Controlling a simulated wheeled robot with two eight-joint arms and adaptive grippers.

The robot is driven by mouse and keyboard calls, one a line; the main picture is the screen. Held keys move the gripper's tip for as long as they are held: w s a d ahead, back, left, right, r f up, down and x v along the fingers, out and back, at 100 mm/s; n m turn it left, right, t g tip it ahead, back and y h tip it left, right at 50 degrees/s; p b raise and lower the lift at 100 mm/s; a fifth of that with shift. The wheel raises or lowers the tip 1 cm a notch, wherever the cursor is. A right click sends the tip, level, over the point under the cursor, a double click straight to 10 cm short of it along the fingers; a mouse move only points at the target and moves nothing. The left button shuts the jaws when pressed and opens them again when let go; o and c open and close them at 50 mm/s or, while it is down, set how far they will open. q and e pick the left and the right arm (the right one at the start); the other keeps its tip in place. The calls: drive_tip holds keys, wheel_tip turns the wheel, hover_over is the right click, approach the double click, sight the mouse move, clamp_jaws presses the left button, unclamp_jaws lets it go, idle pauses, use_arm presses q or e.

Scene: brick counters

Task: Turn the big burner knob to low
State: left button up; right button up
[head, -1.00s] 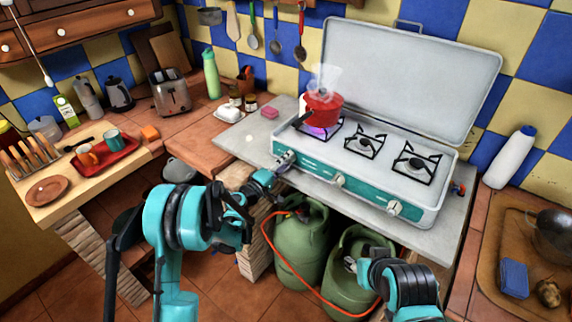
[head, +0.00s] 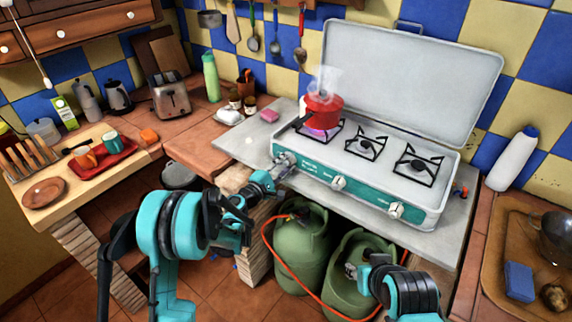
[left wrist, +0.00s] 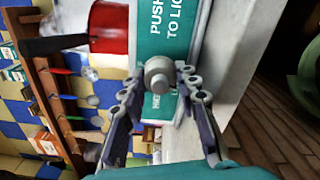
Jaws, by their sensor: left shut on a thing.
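The camping stove (head: 270,150) stands on the grey counter with its lid up. In the head view my left gripper (head: 284,164) is at the leftmost knob on the teal front panel and largely hides it. In the left wrist view this grey knob (left wrist: 158,75) sits between the two fingers of my left gripper (left wrist: 160,88), which is shut on it. Two more knobs show, a middle one (head: 338,183) and a right one (head: 396,210). A red pot (head: 323,110) steams on the left burner over a bluish-purple flame. My right gripper (head: 352,268) is low in front of the gas bottles; its fingers are too small to judge.
Green gas bottles (head: 302,250) with an orange hose stand under the counter. A toaster (head: 171,93) and a red tray (head: 103,155) are to the left.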

use_arm(q)
drive_tip(key=o, duration=1.2)
drive_tip(key=shift+c, duration=0.2)
